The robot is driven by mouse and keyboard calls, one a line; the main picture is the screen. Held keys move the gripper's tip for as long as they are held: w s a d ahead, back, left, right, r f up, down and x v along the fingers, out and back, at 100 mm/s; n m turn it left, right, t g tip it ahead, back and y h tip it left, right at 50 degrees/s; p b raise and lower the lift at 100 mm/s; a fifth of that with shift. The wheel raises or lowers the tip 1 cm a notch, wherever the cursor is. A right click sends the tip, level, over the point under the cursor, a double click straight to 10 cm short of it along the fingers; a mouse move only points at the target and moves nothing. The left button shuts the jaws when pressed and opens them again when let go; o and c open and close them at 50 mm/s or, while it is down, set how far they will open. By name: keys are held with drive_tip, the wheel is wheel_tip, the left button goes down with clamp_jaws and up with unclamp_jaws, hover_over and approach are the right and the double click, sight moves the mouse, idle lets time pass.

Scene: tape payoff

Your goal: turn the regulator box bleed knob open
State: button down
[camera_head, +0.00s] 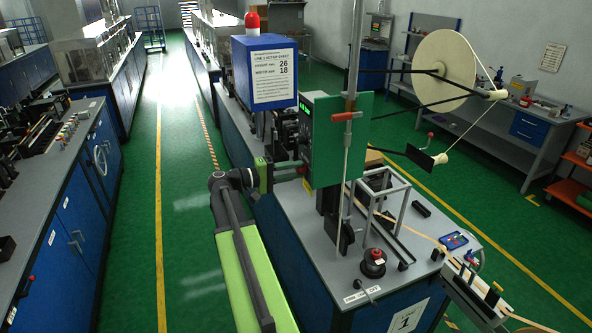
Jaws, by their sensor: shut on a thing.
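The regulator box appears to be the dark box (308,112) with a small lit display, on the left side of an upright green panel (340,140). My gripper (298,167) reaches in from the left, level with the lower part of this box. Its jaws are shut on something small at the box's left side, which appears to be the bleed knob. The knob is hidden by the jaws, so its angle cannot be told.
A blue cabinet (265,70) with a red beacon and a set-up sheet stands behind. A large white reel (443,72) hangs at right. Green floor at left is clear.

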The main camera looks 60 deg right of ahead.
drive_tip(key=shift+f+n, duration=0.15)
drive_tip(key=shift+n, duration=0.55)
drive_tip(key=c, duration=1.2)
unclamp_jaws()
drive_tip(key=shift+o, duration=0.4)
drive_tip(key=shift+a, duration=0.1)
drive_tip(key=p+v, duration=0.1)
drive_tip(key=v, duration=1.6)
drive_tip(key=shift+w, duration=0.15)
